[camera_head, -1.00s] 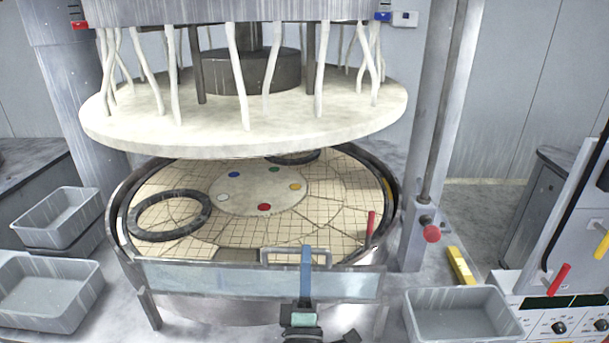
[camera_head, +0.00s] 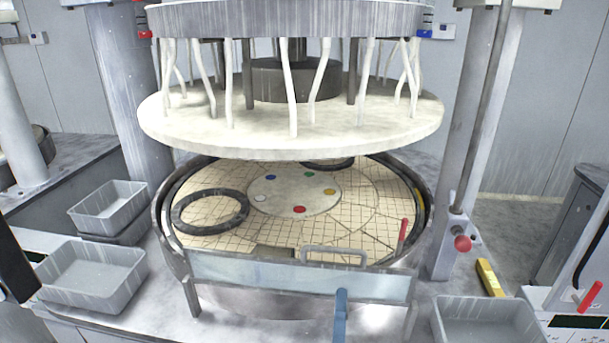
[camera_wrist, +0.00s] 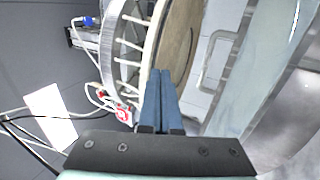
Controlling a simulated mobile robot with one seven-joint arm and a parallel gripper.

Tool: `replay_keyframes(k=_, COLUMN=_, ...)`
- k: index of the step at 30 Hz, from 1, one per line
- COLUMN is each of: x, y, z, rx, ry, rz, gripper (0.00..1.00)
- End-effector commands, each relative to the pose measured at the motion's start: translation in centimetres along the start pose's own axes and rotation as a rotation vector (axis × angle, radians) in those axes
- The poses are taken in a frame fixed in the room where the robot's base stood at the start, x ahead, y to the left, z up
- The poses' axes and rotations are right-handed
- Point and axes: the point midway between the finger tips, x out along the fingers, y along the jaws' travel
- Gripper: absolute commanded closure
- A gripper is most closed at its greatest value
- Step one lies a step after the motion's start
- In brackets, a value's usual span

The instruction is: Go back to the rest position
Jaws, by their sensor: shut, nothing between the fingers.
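My gripper (camera_wrist: 163,88) shows in the wrist view with its two blue fingers side by side, shut and empty. In the head view only the blue end of my gripper (camera_head: 340,300) shows at the bottom, in front of the machine's front guard; the rest is below the picture. The polishing platen (camera_head: 370,205) has a tiled, gridded face with a round centre plate (camera_head: 282,192) carrying coloured dots. A dark ring (camera_head: 210,211) lies on its left, and another dark ring is partly hidden at the back.
The clear front guard (camera_head: 290,277) with its handle (camera_head: 334,250) stands close to my gripper. A big pale upper plate (camera_head: 290,130) hangs above the platen. Grey bins (camera_head: 92,278) stand left, another bin (camera_head: 485,322) lower right. A yellow block (camera_head: 489,278) lies beside the column.

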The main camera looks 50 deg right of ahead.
Motion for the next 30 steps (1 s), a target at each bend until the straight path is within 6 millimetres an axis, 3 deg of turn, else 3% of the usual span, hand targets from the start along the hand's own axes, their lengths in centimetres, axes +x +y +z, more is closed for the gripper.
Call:
replay_keyframes(k=8, x=0.0, y=0.1, z=0.0, rx=0.0, ry=-0.001, rz=0.001, gripper=1.0)
replay_keyframes(k=11, x=1.0, y=1.7, z=-2.3, rx=0.093, ry=0.052, rz=0.031, gripper=1.0)
replay_keyframes(k=14, x=2.5, y=5.2, z=-6.7, rx=0.282, ry=0.161, rz=0.073, gripper=1.0)
replay_keyframes(k=18, x=3.6, y=12.4, z=-13.7, rx=0.608, ry=0.367, rz=0.102, gripper=1.0)
replay_keyframes(k=21, x=3.3, y=17.9, z=-17.8, rx=0.827, ry=0.506, rz=0.089, gripper=1.0)
replay_keyframes(k=25, x=1.9, y=24.8, z=-21.4, rx=1.09, ry=0.665, rz=0.041, gripper=1.0)
replay_keyframes(k=30, x=-1.1, y=32.9, z=-23.7, rx=1.415, ry=0.825, rz=-0.069, gripper=1.0)
